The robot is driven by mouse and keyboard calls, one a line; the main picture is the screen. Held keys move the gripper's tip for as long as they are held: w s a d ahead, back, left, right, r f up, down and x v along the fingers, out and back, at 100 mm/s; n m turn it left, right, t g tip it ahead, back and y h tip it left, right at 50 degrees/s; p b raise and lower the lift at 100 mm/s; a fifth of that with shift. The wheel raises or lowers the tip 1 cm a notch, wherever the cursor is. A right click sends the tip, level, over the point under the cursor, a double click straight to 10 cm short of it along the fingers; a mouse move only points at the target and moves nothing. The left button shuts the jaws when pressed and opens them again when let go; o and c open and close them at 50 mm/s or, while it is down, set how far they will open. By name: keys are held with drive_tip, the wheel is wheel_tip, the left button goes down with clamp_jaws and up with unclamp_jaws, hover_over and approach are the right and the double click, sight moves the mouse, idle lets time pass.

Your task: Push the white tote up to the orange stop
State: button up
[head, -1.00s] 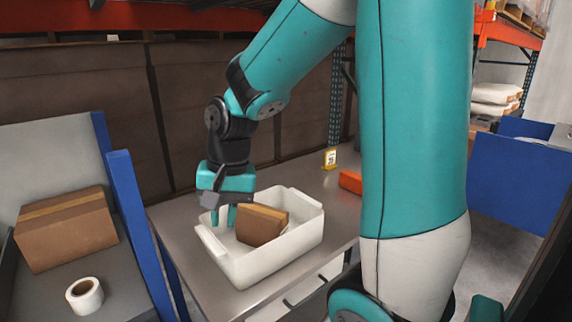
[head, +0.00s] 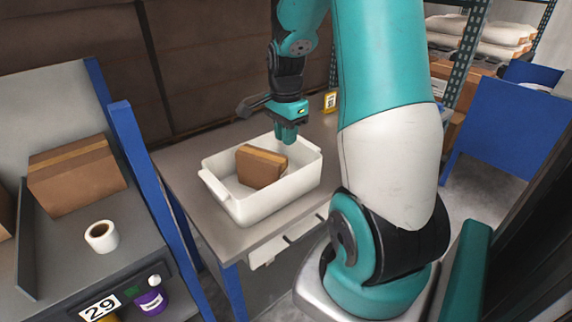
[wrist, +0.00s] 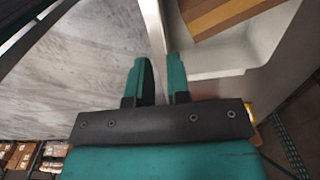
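The white tote (head: 270,202) stands upright on the grey table (head: 190,155). A brown carton (head: 262,170) sits tilted inside it. My gripper (head: 288,138) points down at the tote's far rim, towards its right end. In the wrist view the two teal fingers (wrist: 161,80) stand apart, with part of the tote's white wall (wrist: 156,32) showing in and beyond the gap. I cannot tell whether they touch it. The orange stop shows in neither current view; my arm covers the table right of the tote in the head view.
To the left is a blue-posted bench with a carton (head: 77,175) and a white tape roll (head: 101,236). A brown panel wall (head: 205,60) runs behind the table. Bare table lies left of the tote.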

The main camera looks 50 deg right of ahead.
sight(286, 177)
wheel_tip(286, 177, down, 15)
drive_tip(key=shift+f, duration=0.2)
idle(0.4)
clamp_jaws()
